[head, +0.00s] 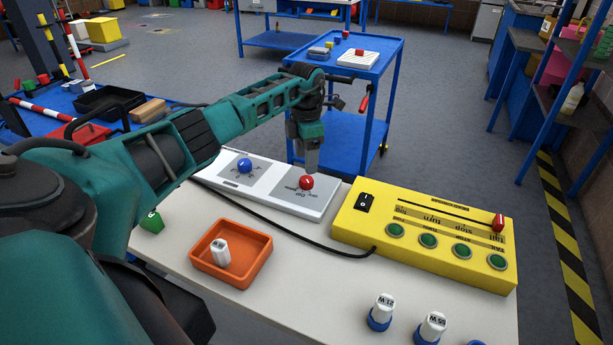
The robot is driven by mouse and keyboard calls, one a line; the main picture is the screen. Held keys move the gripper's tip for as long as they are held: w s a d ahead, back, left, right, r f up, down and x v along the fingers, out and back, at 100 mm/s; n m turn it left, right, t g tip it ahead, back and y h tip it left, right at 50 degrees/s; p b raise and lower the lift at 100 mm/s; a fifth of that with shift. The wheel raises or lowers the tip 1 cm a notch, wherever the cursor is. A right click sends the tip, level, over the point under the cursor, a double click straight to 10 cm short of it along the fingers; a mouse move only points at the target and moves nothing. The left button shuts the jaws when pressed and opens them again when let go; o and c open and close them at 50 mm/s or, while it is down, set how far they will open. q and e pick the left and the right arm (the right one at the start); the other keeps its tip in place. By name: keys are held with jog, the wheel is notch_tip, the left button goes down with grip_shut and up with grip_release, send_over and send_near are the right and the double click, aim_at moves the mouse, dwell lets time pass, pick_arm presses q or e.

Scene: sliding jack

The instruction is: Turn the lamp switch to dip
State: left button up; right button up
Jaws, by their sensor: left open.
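A pale grey panel (268,195) lies on the white table and carries a blue knob (244,165) and a red knob (306,182). The dial marks around both knobs are too small to read, so I cannot tell which is the lamp switch or where it points. My left gripper (312,168) points down just above the red knob, with its tips close to the knob's far side; I cannot tell if they touch. It is open, though its jaws look narrow from here. My right gripper is out of view.
A yellow box (345,228) with a red slider handle (498,222), a black switch and green buttons stands to the right. An orange tray (262,262) holds a white piece. White-and-blue bulbs (432,326) stand at the front. A black cable crosses the table. A blue cart (385,60) stands behind.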

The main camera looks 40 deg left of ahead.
aim_at(306, 179)
pick_arm(q)
notch_tip(306, 179, down, 6)
jog(key=shift+f+b, duration=0.1)
jog(key=shift+b, duration=0.25)
jog(key=shift+c, duration=0.2)
jog(key=c, duration=1)
